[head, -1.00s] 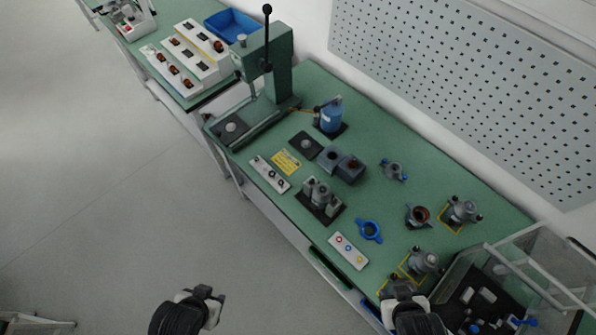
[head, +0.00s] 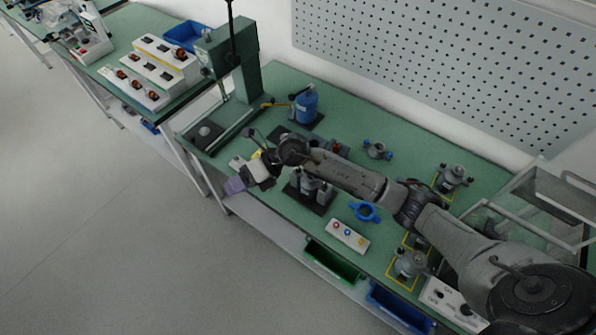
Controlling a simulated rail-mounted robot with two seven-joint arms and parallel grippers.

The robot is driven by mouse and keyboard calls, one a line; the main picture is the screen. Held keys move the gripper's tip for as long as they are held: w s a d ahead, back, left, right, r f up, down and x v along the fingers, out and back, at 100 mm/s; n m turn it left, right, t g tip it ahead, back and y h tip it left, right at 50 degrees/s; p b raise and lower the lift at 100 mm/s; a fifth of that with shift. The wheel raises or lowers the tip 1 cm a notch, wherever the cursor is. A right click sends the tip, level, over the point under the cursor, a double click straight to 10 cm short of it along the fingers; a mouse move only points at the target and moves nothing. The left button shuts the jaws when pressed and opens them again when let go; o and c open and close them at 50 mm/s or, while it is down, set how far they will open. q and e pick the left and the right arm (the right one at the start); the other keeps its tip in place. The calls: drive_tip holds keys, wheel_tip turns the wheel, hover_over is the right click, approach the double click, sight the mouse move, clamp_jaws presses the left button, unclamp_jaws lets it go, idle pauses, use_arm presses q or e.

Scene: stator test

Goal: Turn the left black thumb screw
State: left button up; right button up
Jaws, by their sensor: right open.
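My right arm comes in from the lower right and reaches left across the green table. My right gripper (head: 249,177) is open over the table's front left edge, beside the white knob panel, which is mostly hidden behind it. A grey motor-like part on a dark base (head: 310,191) stands just right of the gripper, partly covered by my forearm. Grey stator units with small black knobs stand at the right, one at the back (head: 453,179) and one at the front (head: 408,264). I cannot tell which knob is the left black thumb screw. My left gripper is out of view.
A green press (head: 246,72) and a blue bottle (head: 306,104) stand at the back left. A clear-walled case (head: 540,200) is at the right. Open floor lies left.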

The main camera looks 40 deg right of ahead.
drive_tip(key=w+d+f+g+h+b, duration=0.1)
drive_tip(key=d+f+h, duration=0.1)
drive_tip(key=d+h, duration=0.15)
drive_tip(key=w+d+f+g+h, duration=0.1)
drive_tip(key=d+f+h, duration=0.1)
drive_tip(key=d, duration=0.3)
drive_tip(key=g+h+b, duration=0.2)
drive_tip(key=h, duration=0.5)
hover_over(298, 171)
drive_tip(key=shift+m+y, duration=0.25)
drive_tip(key=shift+m, duration=0.15)
drive_tip(key=f, duration=1.1)
drive_tip(key=shift+w+d+f, duration=0.2)
drive_tip(key=shift+w+d, duration=0.1)
drive_tip(key=shift+f, duration=0.65)
drive_tip(key=shift+c, duration=0.3)
clamp_jaws()
